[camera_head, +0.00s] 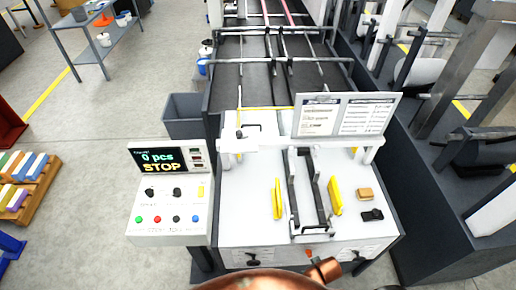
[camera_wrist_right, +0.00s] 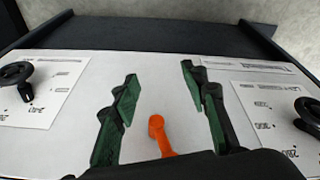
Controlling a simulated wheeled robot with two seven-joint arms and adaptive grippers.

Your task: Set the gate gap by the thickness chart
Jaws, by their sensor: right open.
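The thickness chart seems to be the two-panel printed board (camera_head: 345,115) above the machine's white table; its print is too small to read. In the right wrist view my right gripper (camera_wrist_right: 160,76) is open, its green-padded fingers spread on either side of an orange lever (camera_wrist_right: 160,137), apart from it. The lever also shows at the table's front in the head view (camera_head: 309,253). A black knob (camera_wrist_right: 17,82) on a scale card stands left of the fingers; another black knob (camera_wrist_right: 309,115) is on the right, by marks 300 and 280. My left gripper is not in view.
The control panel (camera_head: 170,195) at left reads 0 pcs and STOP. Yellow bars (camera_head: 277,199) (camera_head: 335,196) flank a dark central frame (camera_head: 308,195). A tan block (camera_head: 365,194) and a small black object (camera_head: 372,215) lie at right. A grey bin (camera_head: 183,115) stands behind the panel.

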